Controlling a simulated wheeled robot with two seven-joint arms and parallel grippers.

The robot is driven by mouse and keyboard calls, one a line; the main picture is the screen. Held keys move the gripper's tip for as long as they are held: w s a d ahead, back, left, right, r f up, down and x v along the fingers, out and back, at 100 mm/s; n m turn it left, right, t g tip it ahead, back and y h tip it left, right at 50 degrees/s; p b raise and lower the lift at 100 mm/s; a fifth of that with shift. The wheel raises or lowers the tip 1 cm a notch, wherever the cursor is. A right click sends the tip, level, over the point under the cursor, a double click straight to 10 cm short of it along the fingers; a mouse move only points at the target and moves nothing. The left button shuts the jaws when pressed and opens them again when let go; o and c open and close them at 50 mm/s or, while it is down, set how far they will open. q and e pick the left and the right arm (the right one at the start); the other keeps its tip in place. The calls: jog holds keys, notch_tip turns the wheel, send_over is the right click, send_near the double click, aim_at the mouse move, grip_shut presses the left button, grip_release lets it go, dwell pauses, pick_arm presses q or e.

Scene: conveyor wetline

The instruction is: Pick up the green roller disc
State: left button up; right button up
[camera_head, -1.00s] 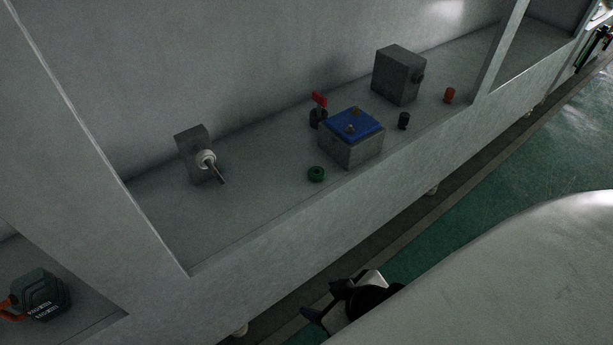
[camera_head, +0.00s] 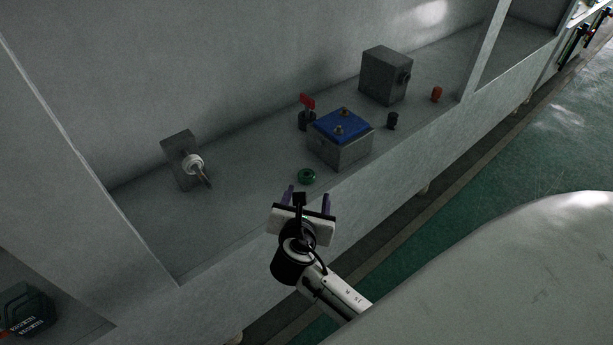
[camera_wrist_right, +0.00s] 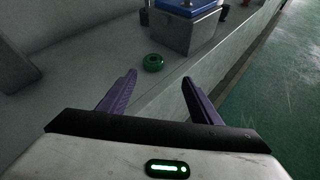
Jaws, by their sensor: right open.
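The green roller disc (camera_head: 307,177) lies flat on the grey shelf near its front edge, in front of the blue-topped box. It also shows in the right wrist view (camera_wrist_right: 153,62), ahead of the fingers and between their lines. My right gripper (camera_head: 308,198) is open and empty, just short of the disc at the shelf's front edge. Its two purple fingers show apart in the right wrist view (camera_wrist_right: 158,82). The disc is apart from both fingers. My left gripper is not in view.
A grey box with a blue top (camera_head: 341,138) stands just behind and right of the disc. A red-handled valve (camera_head: 307,112), a dark cylinder (camera_head: 392,121), an orange cylinder (camera_head: 436,94) and a grey block (camera_head: 385,76) stand farther off. A block with a shaft (camera_head: 183,160) is left.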

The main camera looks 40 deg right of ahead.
aim_at(307, 173)
jog(key=w, duration=0.1)
jog(key=w+d+n, duration=0.1)
jog(key=w, duration=0.1)
jog(key=w+d+f+n+b, duration=0.1)
jog(key=shift+w+d+t+h, duration=0.1)
jog(key=shift+w+t+h, duration=0.2)
jog(key=b+x, duration=0.1)
jog(key=x, duration=0.1)
jog(key=f+b+x, duration=0.1)
jog(key=x, duration=0.1)
jog(key=shift+w+f, duration=0.1)
jog(key=shift+w, duration=0.1)
jog(key=shift+w+d+f, duration=0.15)
jog(key=shift+w+d, duration=0.1)
jog(key=shift+d, duration=0.05)
jog(key=shift+w, duration=0.1)
jog(key=c, duration=1.1)
